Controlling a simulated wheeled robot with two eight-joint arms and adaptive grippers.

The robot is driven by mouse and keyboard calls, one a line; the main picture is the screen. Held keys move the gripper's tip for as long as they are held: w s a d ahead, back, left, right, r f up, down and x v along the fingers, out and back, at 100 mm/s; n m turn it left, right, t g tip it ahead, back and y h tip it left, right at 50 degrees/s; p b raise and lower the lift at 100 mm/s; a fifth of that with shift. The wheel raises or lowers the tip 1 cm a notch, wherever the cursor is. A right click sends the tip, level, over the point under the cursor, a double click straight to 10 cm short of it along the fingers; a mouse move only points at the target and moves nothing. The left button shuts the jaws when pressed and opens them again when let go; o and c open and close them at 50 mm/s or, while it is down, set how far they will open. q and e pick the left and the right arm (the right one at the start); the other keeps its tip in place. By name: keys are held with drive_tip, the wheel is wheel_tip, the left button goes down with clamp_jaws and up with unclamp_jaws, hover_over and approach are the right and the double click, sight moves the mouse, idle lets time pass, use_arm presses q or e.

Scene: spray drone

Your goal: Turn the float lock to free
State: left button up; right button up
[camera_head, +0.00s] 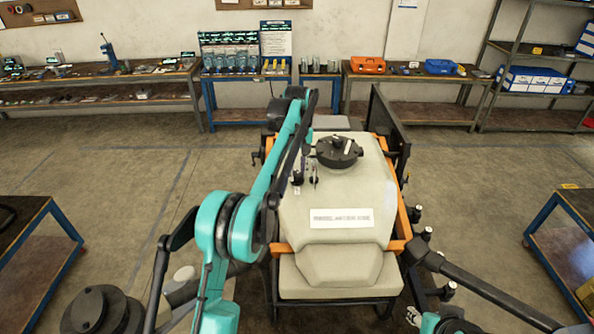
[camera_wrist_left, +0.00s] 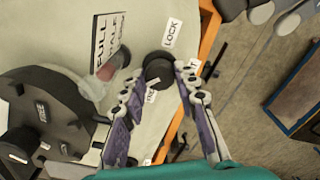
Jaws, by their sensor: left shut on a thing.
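The float lock is a round black knob (camera_wrist_left: 158,66) on the pale tank (camera_head: 322,262) of the spray drone. A LOCK label (camera_wrist_left: 171,33) sits above it in the left wrist view. Another label below it is partly hidden by a finger, and a third sits to its right. A white mark shows on the knob's lower edge. My left gripper (camera_wrist_left: 160,78) is shut on the knob, one finger on each side. In the head view my left gripper (camera_head: 304,180) is small, at the tank's upper left. A small part of my right gripper (camera_head: 413,315) shows at the bottom edge, its jaws unclear.
A black tank lid (camera_head: 338,151) stands beside the left gripper. A reddish, clear-walled fitting (camera_wrist_left: 108,68) is close to the left finger. The drone has an orange frame (camera_head: 395,243) and dark arms. Workbenches line the back wall; the floor between is clear.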

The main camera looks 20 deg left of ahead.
sight(297, 173)
use_arm(q)
drive_tip(key=n, duration=0.4)
drive_tip(key=shift+n, duration=2.2)
drive_tip(key=o, duration=1.2)
drive_tip(key=shift+c, duration=0.2)
drive_tip(key=shift+r, duration=3.7)
